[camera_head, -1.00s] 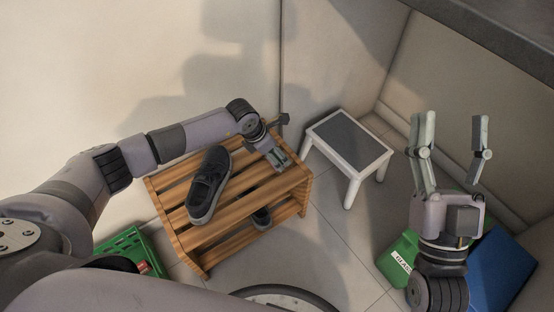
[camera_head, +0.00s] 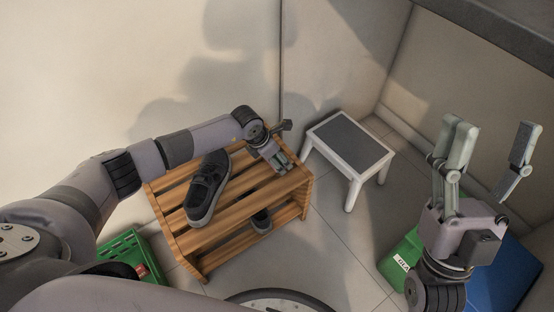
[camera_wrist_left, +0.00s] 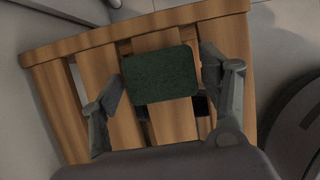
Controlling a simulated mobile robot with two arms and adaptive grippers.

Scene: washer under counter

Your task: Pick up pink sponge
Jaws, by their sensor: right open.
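My left gripper (camera_head: 280,165) is low over the right end of the wooden slatted rack. In the left wrist view, a dark green rounded pad (camera_wrist_left: 160,75) lies between the two fingers of this gripper (camera_wrist_left: 163,65). The fingertips are close to its left and right edges; I cannot tell whether they grip it. No pink surface shows, so I cannot tell whether this pad is the sponge's top. My right gripper (camera_head: 491,150) is raised at the right, open and empty.
The wooden rack (camera_head: 236,213) carries a dark shoe (camera_head: 207,187), with another shoe (camera_head: 262,220) on its lower shelf. A white step stool (camera_head: 350,147) stands right of it. A green crate (camera_head: 135,252) is at left; green (camera_head: 400,258) and blue (camera_head: 512,272) bins are below my right gripper.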

